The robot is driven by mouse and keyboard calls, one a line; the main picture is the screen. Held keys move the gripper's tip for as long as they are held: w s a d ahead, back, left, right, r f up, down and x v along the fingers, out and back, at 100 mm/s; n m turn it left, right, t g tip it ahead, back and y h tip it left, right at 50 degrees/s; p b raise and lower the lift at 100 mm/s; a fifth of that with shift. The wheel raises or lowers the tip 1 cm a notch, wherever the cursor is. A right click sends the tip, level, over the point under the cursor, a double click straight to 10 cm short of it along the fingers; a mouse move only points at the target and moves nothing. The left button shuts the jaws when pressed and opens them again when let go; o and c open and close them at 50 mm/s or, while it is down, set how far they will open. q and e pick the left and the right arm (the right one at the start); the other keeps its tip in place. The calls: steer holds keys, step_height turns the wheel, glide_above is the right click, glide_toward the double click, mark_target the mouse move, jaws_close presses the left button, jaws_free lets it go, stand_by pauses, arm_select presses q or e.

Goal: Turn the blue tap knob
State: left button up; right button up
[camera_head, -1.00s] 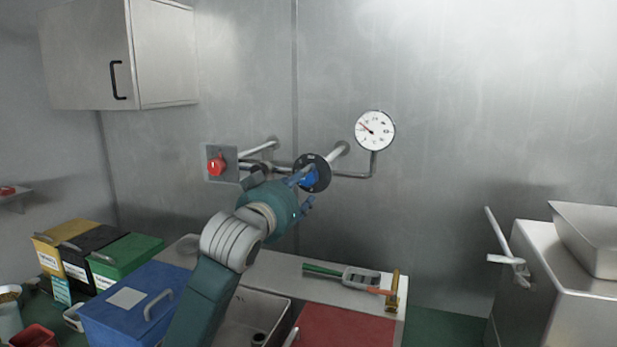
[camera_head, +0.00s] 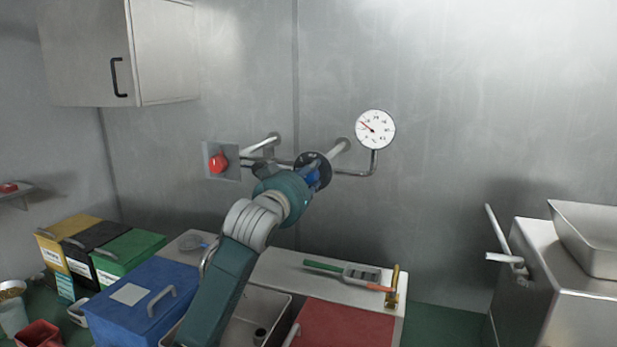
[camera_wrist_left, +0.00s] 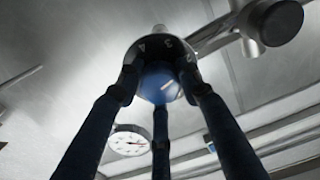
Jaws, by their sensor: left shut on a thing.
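The blue tap knob (camera_head: 312,177) sits in front of a black round dial (camera_head: 307,161) on the wall pipework. My left gripper (camera_head: 314,178) is at the knob, its arm reaching up from below and hiding part of the dial. In the left wrist view, the fingers of the left gripper (camera_wrist_left: 160,92) close around the blue knob (camera_wrist_left: 160,82), with the numbered black dial (camera_wrist_left: 150,48) behind it. The gripper is shut on the knob. My right gripper is not in view.
A red knob (camera_head: 218,162) on a grey plate is left of the dial. A white gauge (camera_head: 375,129) is to the right. Below are a sink (camera_head: 272,303), a blue box (camera_head: 136,305), and a counter (camera_head: 290,270) with a green-handled tool (camera_head: 342,272).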

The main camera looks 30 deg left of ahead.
arm_select(q)
steer(key=shift+f+n+p, duration=0.25)
steer(key=shift+n+p, duration=0.1)
steer(key=shift+n, duration=0.45)
steer(key=shift+f, duration=0.1)
steer(key=o, duration=1.1)
steer(key=shift+o, duration=0.2)
steer(key=shift+s, duration=0.1)
steer(key=v, duration=1.1)
steer(key=shift+s, duration=0.4)
